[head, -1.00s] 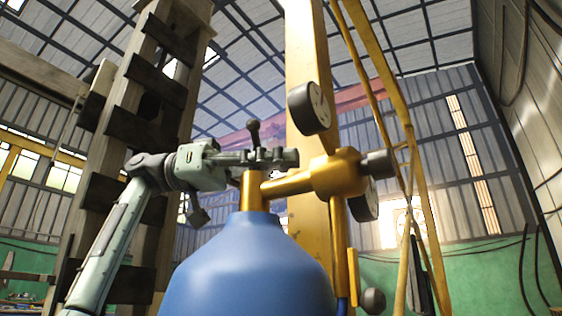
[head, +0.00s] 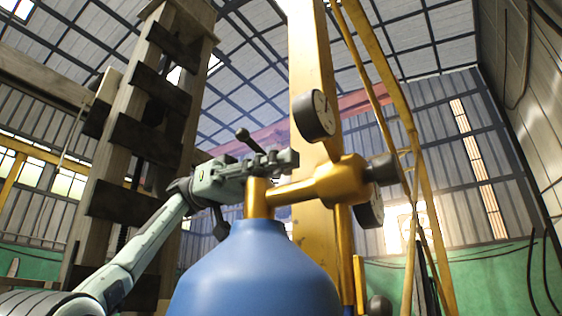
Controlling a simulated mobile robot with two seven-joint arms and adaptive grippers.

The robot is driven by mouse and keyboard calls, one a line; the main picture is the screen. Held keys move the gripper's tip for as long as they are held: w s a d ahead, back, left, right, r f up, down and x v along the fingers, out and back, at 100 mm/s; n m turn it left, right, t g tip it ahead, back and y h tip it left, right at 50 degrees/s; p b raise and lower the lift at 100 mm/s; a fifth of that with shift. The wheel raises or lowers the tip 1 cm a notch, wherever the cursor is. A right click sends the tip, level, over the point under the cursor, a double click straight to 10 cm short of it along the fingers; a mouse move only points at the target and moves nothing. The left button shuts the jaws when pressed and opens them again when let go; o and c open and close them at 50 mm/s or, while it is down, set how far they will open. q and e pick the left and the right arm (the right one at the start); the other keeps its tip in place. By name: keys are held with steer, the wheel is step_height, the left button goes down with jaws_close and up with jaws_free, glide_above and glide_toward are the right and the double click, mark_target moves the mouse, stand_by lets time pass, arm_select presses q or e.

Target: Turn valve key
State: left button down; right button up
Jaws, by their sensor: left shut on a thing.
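A blue gas cylinder (head: 255,275) stands upright at the bottom centre of the head view. A brass valve (head: 257,197) rises from its neck, with a brass regulator (head: 340,182) reaching to the right. The dark valve key (head: 243,136) sits on top of the valve, its knobbed handle end tilted up to the left. My left gripper (head: 270,163) comes in from the left and is shut on the valve key just above the valve. The fingers hide most of the key. My right gripper is not in view.
A yellow post (head: 318,60) stands behind, and a wooden column with dark slats (head: 140,140) stands at the left.

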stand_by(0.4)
arm_select(q)
steer(key=c, duration=1.7)
jaws_free()
steer(key=shift+t, duration=0.3)
